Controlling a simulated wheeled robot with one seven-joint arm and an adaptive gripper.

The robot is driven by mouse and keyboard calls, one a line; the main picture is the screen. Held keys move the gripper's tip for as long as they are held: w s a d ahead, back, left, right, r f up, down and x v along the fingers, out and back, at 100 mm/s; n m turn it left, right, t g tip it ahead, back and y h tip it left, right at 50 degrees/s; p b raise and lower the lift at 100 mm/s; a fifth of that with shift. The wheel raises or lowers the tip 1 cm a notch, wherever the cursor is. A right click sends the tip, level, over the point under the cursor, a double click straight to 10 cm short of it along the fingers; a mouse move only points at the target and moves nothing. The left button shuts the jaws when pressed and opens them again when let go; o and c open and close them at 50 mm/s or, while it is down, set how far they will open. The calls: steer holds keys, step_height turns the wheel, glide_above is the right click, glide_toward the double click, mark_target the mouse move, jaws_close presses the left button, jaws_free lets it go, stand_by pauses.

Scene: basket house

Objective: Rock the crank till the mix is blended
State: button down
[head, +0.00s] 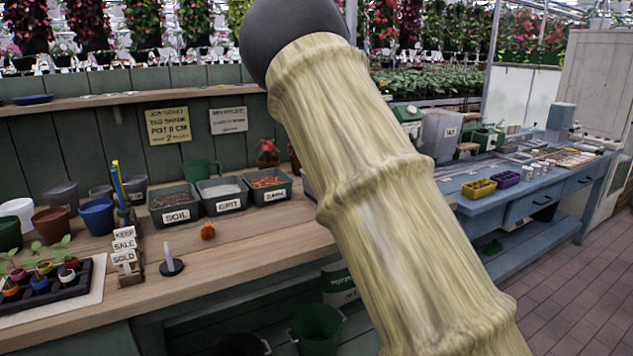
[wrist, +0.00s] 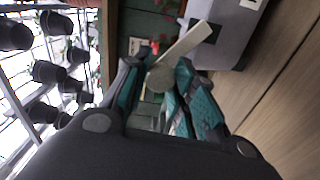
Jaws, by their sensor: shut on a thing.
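In the wrist view my gripper (wrist: 160,90), with teal finger pads, is shut on the crank's round pale knob (wrist: 160,77). The crank's flat pale bar (wrist: 188,44) runs from the knob up and right to a grey box-shaped body (wrist: 230,35) with a dark patch. The mix inside is not visible. In the head view a thick bamboo-textured arm link of mine covers the middle, and my gripper and the crank are hidden. I cannot tell how blended the mix is.
In the head view, labelled trays, including a soil tray (head: 175,204), stand on the wooden bench (head: 230,243). Pots, a seedling tray (head: 50,290) and a small black stand (head: 171,266) are at left. A blue table (head: 515,200) with small bins is at right. Brick floor (head: 580,290) shows clear.

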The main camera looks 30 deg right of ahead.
steer(key=shift+d, duration=0.15)
stand_by(0.4)
steer(key=c, duration=1.1)
jaws_free()
steer(key=shift+f, duration=0.1)
steer(key=shift+c, duration=0.2)
steer(key=shift+w, duration=0.1)
steer(key=s, duration=1.2)
